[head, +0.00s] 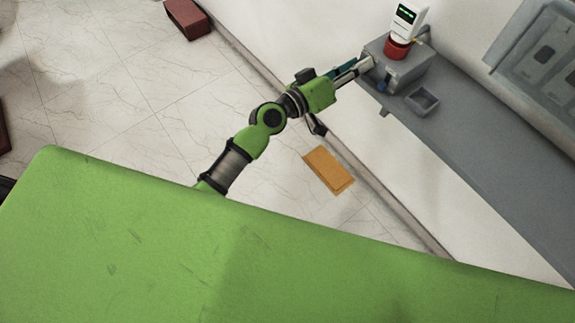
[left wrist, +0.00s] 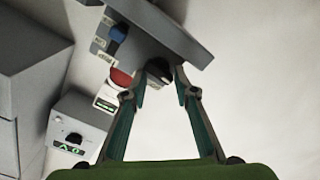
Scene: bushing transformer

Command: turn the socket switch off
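A grey box (head: 400,68) stands on the grey shelf at the upper right in the head view. No label reads clearly enough to tell which is the socket switch. My left gripper (head: 364,66) is at the front of this box. In the left wrist view its two fingers (left wrist: 164,88) are apart, one on each side of the dark knob; whether they touch it I cannot tell. My right gripper is not in view.
A white meter (head: 408,20) on a red base (head: 397,48) stands on the box. A grey panel (head: 545,60) is on the wall. A brown box (head: 187,18) and orange board (head: 328,170) are on the floor.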

